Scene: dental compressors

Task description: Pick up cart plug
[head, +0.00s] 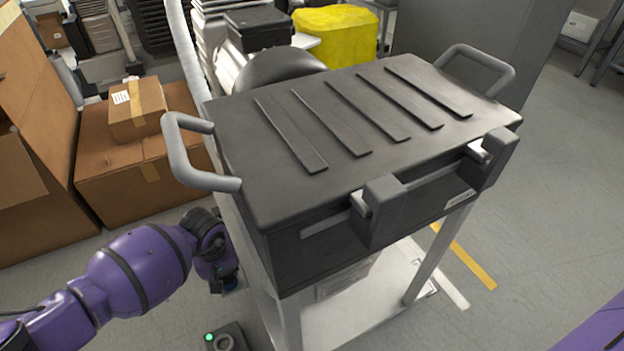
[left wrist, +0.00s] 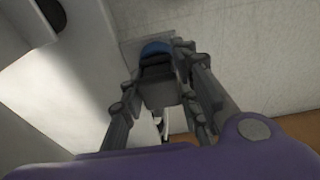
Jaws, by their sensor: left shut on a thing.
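My left gripper (left wrist: 160,66) is shut on the cart plug (left wrist: 158,88), a dark block with a blue part at its far end in the left wrist view. One finger lies on each side of it. In the head view my left gripper (head: 226,277) is low beside the left side of the cart (head: 238,137), which has a black ribbed top and grey handles. The plug cannot be made out clearly there. My right gripper is out of view.
A small dark device with a green light (head: 224,338) is on the floor below my left gripper. Cardboard boxes (head: 140,160) stand at the left. A yellow object (head: 338,29) is behind the cart. Floor to the right is mostly clear.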

